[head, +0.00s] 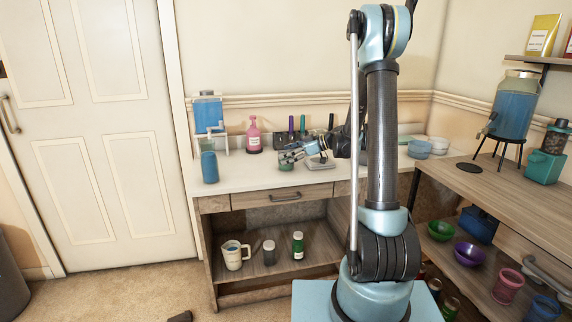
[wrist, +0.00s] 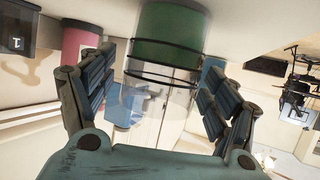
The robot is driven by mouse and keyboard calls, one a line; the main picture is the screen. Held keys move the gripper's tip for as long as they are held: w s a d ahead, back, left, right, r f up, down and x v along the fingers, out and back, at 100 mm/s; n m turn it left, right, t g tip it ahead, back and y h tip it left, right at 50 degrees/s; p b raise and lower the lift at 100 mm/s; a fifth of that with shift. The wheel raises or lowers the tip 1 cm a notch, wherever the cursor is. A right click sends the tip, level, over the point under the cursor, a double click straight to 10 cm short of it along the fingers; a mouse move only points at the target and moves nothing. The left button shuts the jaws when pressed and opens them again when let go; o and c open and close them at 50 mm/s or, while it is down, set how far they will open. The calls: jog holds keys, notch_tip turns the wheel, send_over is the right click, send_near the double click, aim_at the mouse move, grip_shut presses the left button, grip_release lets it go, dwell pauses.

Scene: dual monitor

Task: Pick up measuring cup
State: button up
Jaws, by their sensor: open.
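A pale jug with a handle, a spout and small markings (head: 234,254), which looks like a measuring cup, stands upright on the lower shelf at the left. My gripper (head: 287,158) is above the white counter, well above and to the right of that jug. It is open. In the wrist view, my gripper (wrist: 160,105) has its fingers on either side of a clear container with a green part and dark bands (wrist: 172,45). It also shows in the head view (head: 286,166). I cannot tell whether the fingers touch it. The wrist picture appears upside down.
A grey jar (head: 269,252) and a green bottle (head: 298,246) stand beside the jug.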

jog(key=shift+a+f, duration=0.15)
jog(key=shift+a, duration=0.1)
jog(key=c, duration=1.3)
notch_tip(320, 180, up, 10)
jog(key=shift+r, duration=0.1)
